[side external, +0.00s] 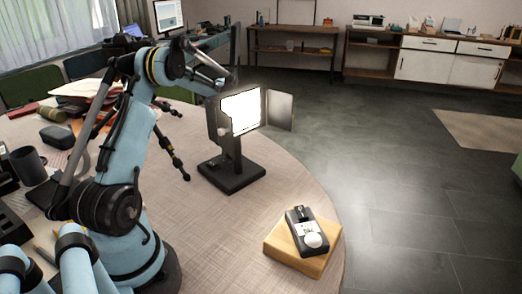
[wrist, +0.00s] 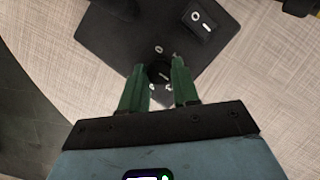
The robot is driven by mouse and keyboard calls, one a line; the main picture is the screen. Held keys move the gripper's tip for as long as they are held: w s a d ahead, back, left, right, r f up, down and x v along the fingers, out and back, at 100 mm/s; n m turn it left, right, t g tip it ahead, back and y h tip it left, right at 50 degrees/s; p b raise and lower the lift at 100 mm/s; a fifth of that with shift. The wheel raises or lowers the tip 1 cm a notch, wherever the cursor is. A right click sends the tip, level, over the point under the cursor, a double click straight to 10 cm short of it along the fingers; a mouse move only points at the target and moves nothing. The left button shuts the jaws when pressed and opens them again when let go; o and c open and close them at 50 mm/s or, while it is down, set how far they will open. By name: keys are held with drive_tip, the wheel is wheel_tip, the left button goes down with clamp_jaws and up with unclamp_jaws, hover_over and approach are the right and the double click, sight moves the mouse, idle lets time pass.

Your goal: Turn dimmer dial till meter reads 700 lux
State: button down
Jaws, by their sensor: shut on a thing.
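The lit lamp panel (side external: 240,111) stands on a black post and base (side external: 232,176) at the table's edge, glowing bright white. In the wrist view a black plate (wrist: 105,38) carries a small round dark dial (wrist: 159,71) with a pale mark. My gripper (wrist: 160,72) has its two green fingers on either side of the dial, closed on it. In the side view the fingers are hidden around the lamp. The light meter (side external: 307,232) lies tilted on a wooden block (side external: 275,247), with a white round sensor; its reading is too small to make out.
A rocker switch (wrist: 202,21) sits on the plate near the dial. A hinged flap (side external: 280,109) sticks out right of the panel. A small tripod (side external: 172,145) stands left of the lamp; a mug (side external: 28,165) is at far left. Table between lamp and meter is clear.

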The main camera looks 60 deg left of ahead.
drive_tip(key=shift+m, duration=0.4)
drive_tip(key=c, duration=0.8)
unclamp_jaws()
drive_tip(key=v, duration=1.2)
drive_tip(key=shift+w+r, duration=0.1)
drive_tip(key=shift+w, duration=0.1)
